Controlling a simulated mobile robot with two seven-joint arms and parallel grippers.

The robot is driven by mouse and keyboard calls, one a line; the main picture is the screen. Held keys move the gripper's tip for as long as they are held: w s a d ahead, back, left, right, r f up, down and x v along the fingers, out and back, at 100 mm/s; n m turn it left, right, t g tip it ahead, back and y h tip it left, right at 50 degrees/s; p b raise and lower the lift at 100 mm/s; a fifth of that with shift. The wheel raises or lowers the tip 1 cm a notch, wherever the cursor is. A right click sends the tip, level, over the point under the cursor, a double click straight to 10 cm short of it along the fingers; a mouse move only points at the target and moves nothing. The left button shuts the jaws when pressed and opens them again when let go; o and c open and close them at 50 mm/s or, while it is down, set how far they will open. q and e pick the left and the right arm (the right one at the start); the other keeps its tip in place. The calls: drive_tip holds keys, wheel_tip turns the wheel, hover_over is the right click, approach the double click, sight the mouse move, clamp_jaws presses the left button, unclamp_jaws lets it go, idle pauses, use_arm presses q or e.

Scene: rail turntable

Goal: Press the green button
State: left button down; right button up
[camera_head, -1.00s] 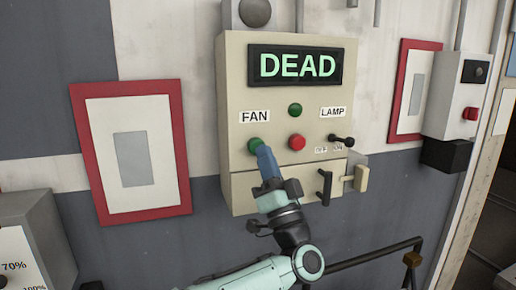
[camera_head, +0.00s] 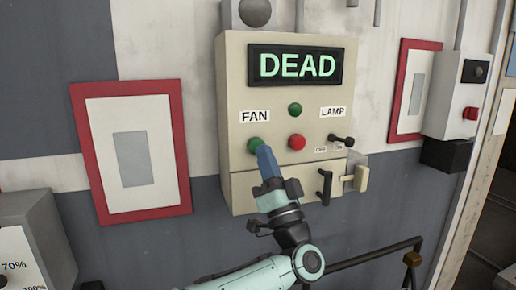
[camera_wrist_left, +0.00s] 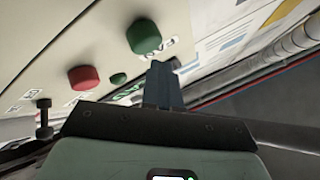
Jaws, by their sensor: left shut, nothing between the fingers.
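The panel box (camera_head: 235,90) on the wall has a green button (camera_head: 254,145) below the FAN label. In the wrist view the green button (camera_wrist_left: 143,37) is a large round knob standing out from the panel. My left gripper (camera_head: 264,151) is shut and empty, its blue fingers pointing up at the panel. In the head view its tips overlap the button's lower right edge. In the wrist view the left gripper's tips (camera_wrist_left: 164,68) show just beside the button; I cannot tell whether they touch it. My right gripper is not in view.
A red button (camera_head: 297,142) sits right of the green button, with a small green light (camera_head: 295,109) above. A display (camera_head: 296,66) reads DEAD. A black lever (camera_head: 341,139) is below the LAMP label (camera_head: 333,112). A black handle (camera_head: 324,187) sticks out below.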

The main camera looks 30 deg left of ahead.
use_arm(q)
drive_tip(key=shift+w+a, duration=0.1)
drive_tip(key=shift+w, duration=0.05)
idle(0.5)
drive_tip(key=shift+w+a, duration=0.2)
drive_tip(key=shift+w+a, duration=0.25)
drive_tip(key=shift+a, duration=0.1)
idle(0.7)
drive_tip(key=shift+s+d, duration=0.1)
drive_tip(key=shift+d, duration=0.05)
drive_tip(key=shift+s+d, duration=0.5)
idle(0.4)
drive_tip(key=s+d+b, duration=0.2)
drive_tip(key=s+d, duration=0.1)
drive_tip(key=shift+s+d, duration=0.1)
drive_tip(key=shift+d, duration=0.3)
